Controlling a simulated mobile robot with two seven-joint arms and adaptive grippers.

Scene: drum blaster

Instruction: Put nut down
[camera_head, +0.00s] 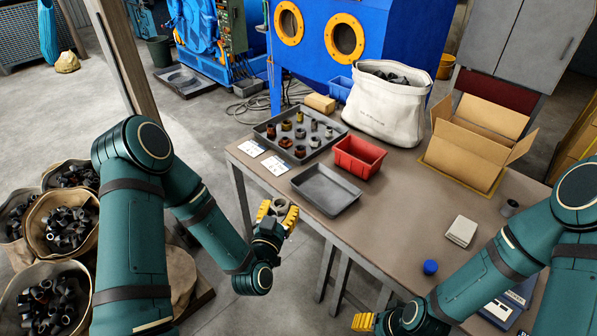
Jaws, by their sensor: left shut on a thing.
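A grey ring-shaped nut (279,206) is held between the yellow-padded fingers of my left gripper (278,211). The gripper is shut on it, just off the table's front left edge and to the left of an empty grey tray (326,189). My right gripper (364,322) shows only in part at the bottom edge, with a yellow finger pad visible. Whether it is open or shut cannot be seen. A dark tray (262,128) at the back left of the table holds several brown and grey nuts or fittings.
The table (402,220) also carries a red bin (359,157), a white sack of parts (386,103), an open cardboard box (466,145), a blue cap (430,267) and a beige box (461,231). The middle front is clear. Sacks of dark fittings (62,222) stand at left.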

